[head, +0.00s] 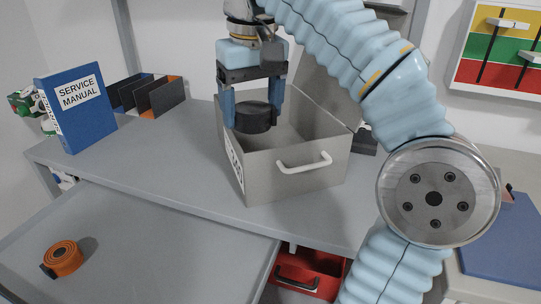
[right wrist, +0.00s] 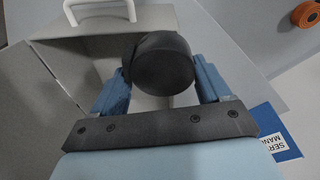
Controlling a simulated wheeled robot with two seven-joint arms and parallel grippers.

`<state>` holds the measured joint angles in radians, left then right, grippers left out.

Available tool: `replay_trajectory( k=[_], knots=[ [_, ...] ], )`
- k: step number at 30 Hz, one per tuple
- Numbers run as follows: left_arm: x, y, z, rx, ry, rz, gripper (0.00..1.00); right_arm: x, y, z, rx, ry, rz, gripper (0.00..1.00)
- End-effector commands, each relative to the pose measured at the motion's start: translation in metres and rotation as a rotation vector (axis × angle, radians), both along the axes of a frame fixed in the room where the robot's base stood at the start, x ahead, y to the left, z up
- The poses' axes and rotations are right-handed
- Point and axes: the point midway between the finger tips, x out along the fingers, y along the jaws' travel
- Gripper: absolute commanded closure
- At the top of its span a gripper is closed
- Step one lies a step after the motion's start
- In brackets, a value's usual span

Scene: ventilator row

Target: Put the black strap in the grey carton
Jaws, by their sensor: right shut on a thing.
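The black strap (head: 253,117) is a rolled-up coil. My right gripper (head: 252,116) is shut on it, with one blue finger on each side; the coil also shows between the fingers in the right wrist view (right wrist: 160,65). The grey carton (head: 315,184) stands on the grey bench with its lid up and a white handle on its front. In the head view the strap is over the carton's open top, towards its left side. In the right wrist view the carton (right wrist: 40,100) lies beneath and left of the strap. My left gripper is not in view.
An orange coil (head: 62,258) lies in the open grey drawer (head: 150,240) at the lower left. A blue service manual (head: 78,108) and a dark file holder (head: 150,95) stand at the bench's left. A red bin (head: 310,277) is below the bench.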

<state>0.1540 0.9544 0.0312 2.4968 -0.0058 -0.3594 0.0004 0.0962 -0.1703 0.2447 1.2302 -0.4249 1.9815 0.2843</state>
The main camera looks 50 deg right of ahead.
Motion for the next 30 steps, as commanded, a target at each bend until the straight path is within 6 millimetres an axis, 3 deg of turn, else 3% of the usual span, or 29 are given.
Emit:
replay_trajectory(
  k=[2, 5, 16, 19, 26, 30],
  knots=[
    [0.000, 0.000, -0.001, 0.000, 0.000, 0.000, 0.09, -0.015, 0.006, 0.001, -0.019, -0.007, 0.072, 0.87],
    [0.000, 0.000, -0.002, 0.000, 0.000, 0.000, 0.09, -0.020, 0.005, -0.001, -0.030, -0.008, 0.121, 0.87],
    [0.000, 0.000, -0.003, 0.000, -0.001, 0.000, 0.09, 0.039, -0.063, -0.046, -0.030, -0.005, 0.129, 0.87],
    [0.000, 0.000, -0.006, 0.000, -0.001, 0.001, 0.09, 0.048, -0.073, -0.064, -0.029, -0.008, 0.131, 0.87],
    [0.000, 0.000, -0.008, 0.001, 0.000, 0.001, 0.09, 0.059, -0.084, -0.082, -0.030, -0.009, 0.132, 0.87],
    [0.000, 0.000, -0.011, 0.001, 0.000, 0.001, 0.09, 0.069, -0.097, -0.102, -0.029, -0.006, 0.129, 0.87]
  ],
)
